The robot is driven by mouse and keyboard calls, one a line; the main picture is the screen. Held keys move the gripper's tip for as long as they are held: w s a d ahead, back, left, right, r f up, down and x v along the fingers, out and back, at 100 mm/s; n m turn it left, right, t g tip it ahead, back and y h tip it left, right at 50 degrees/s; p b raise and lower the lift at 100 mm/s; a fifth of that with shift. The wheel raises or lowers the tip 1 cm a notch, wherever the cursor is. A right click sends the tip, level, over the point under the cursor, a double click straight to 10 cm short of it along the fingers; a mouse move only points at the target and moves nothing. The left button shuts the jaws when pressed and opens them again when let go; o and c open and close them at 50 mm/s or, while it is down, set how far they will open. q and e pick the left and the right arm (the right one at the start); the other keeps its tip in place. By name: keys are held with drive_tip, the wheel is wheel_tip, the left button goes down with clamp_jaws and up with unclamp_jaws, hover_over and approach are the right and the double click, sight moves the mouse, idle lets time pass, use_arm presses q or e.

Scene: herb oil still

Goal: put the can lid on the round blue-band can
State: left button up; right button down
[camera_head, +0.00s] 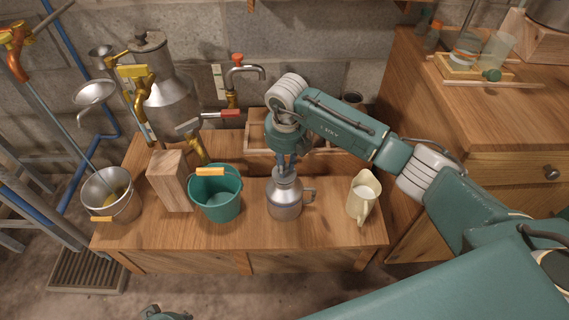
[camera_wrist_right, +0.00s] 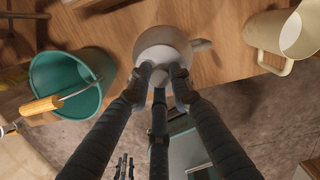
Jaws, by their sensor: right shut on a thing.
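The round blue-band can (camera_head: 285,205) stands upright on the low wooden bench, a grey metal can with a side handle; it also shows in the right wrist view (camera_wrist_right: 163,38). My right gripper (camera_head: 286,168) points down directly over the can. It is shut on the can lid (camera_head: 285,175), which shows pale between the fingertips in the wrist view (camera_wrist_right: 160,76). The lid is at the can's mouth; the fingers hide whether it is seated or just above. Only a small part of my left arm (camera_head: 165,314) shows at the bottom edge; its finger state is unclear.
A teal bucket (camera_head: 216,198) and a wooden block (camera_head: 170,182) stand left of the can, a cream pitcher (camera_head: 363,197) to its right. A metal bucket (camera_head: 111,197) is at far left. The still (camera_head: 168,95) and a wooden crate (camera_head: 258,140) are behind.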

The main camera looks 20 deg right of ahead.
idle(0.3)
drive_tip(key=c, duration=1.5)
unclamp_jaws()
drive_tip(key=shift+c, duration=0.2)
drive_tip(key=shift+o, duration=0.3)
drive_tip(key=shift+o, duration=0.5)
drive_tip(key=o, duration=0.4)
drive_tip(key=shift+r, duration=0.15)
